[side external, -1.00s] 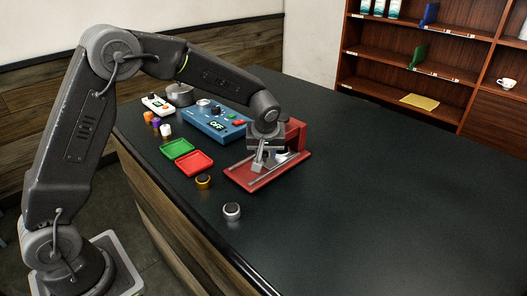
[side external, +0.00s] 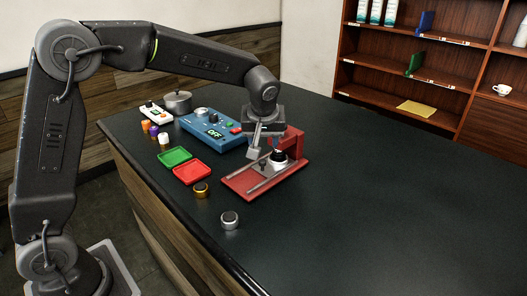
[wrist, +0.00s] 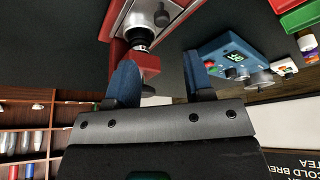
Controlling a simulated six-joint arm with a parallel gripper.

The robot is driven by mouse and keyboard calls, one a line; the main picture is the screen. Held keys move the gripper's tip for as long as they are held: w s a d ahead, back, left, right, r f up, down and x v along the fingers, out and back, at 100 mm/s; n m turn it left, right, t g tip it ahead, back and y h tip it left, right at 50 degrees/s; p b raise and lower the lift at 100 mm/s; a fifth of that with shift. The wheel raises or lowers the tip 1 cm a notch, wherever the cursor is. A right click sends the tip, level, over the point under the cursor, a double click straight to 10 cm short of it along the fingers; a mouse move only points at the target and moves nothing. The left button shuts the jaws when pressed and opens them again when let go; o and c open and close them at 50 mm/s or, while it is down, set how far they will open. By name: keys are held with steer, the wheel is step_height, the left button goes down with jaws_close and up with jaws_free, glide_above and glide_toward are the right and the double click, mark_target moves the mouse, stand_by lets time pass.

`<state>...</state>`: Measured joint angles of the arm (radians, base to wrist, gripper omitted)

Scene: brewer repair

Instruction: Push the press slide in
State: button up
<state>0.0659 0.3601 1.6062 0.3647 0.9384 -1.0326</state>
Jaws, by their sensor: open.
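The red press (side external: 296,139) stands on a red base with two grey rails (side external: 262,184) on the dark counter. The silver press slide (side external: 277,166), with a dark round piece on top, sits at the upright's end of the rails. It also shows at the top of the wrist view (wrist: 138,17). My gripper (side external: 262,148) is above the rails, close to the upright, and raised off the base. Its two blue fingers are apart and empty in the wrist view (wrist: 162,72). Whether the slide is fully seated is hard to tell.
A blue control box (side external: 208,124) reading OFF stands left of the press. A green tray (side external: 174,156) and red tray (side external: 193,174) lie nearer. A gold-rimmed knob (side external: 201,190) and silver knob (side external: 229,220) stand in front. The counter's right side is clear.

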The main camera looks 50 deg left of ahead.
steer(key=v, duration=0.4)
steer(key=shift+s+d+r, duration=0.1)
steer(key=shift+r, duration=0.25)
